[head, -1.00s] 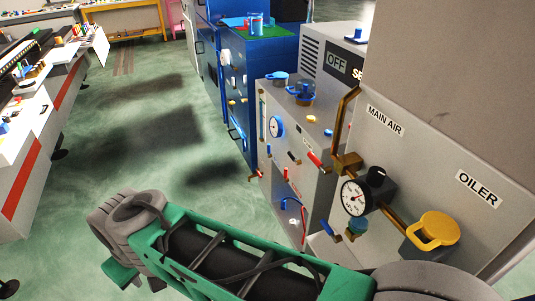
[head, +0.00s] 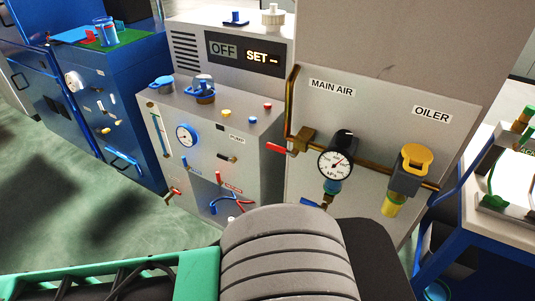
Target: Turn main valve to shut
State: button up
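The MAIN AIR panel (head: 390,130) is a grey plate on the right in the head view. On its left side a copper pipe comes down to a brass valve (head: 302,139) with a red lever (head: 278,148). The lever sticks out to the left, roughly in line with the horizontal pipe. This appears to be the main valve. A pressure gauge (head: 335,163) sits just right of it. My gripper is not in view; only my green and grey arm links show along the bottom, below the panel.
A yellow-capped oiler (head: 413,166) hangs right of the gauge. A grey control box (head: 215,150) with small coloured levers stands left of the panel. A blue-framed bench (head: 500,190) stands at right. Green floor is open at lower left.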

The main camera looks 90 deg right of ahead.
aim_at(278, 149)
jog(key=z, duration=0.65)
jog(key=i, duration=0.85)
jog(key=z, duration=1.2)
jog(key=i, duration=0.3)
jog(key=z, duration=0.25)
